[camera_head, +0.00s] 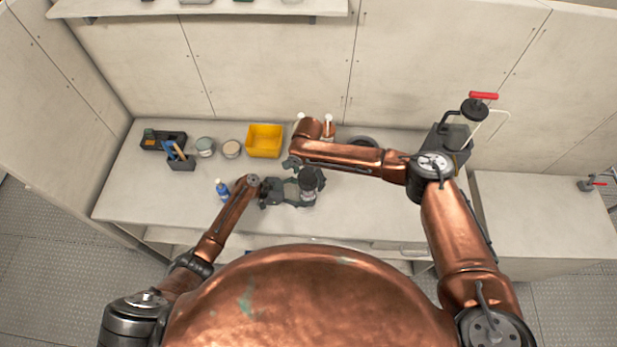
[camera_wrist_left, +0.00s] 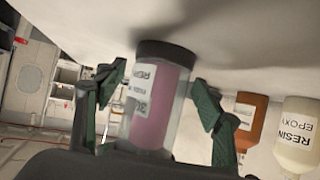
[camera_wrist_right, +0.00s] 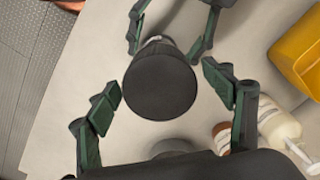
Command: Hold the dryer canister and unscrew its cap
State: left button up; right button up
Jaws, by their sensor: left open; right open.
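The dryer canister (camera_head: 308,197) stands upright on the counter, a clear jar with purple contents and a black cap (camera_wrist_right: 160,82). In the left wrist view the canister (camera_wrist_left: 155,115) has a white label. My left gripper (camera_head: 300,190) is open, with one finger on each side of the canister and gaps visible. My right gripper (camera_wrist_right: 162,92) is open, over the cap with its fingers on either side, apart from it. In the right wrist view the left fingers show behind the canister. In the head view the right fingers are partly hidden by my arm.
A resin bottle (camera_wrist_left: 297,135) and an orange-brown bottle (camera_wrist_left: 248,115) stand close by. A red-handled device (camera_head: 475,110) stands at right.

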pick_arm(q)
jog(key=shift+c, duration=0.3)
jog(key=c, duration=0.9)
pick_arm(e)
jog(key=shift+c, duration=0.6)
jog(key=c, duration=1.3)
pick_arm(q)
jog(key=o, duration=0.4)
jog(key=c, duration=1.1)
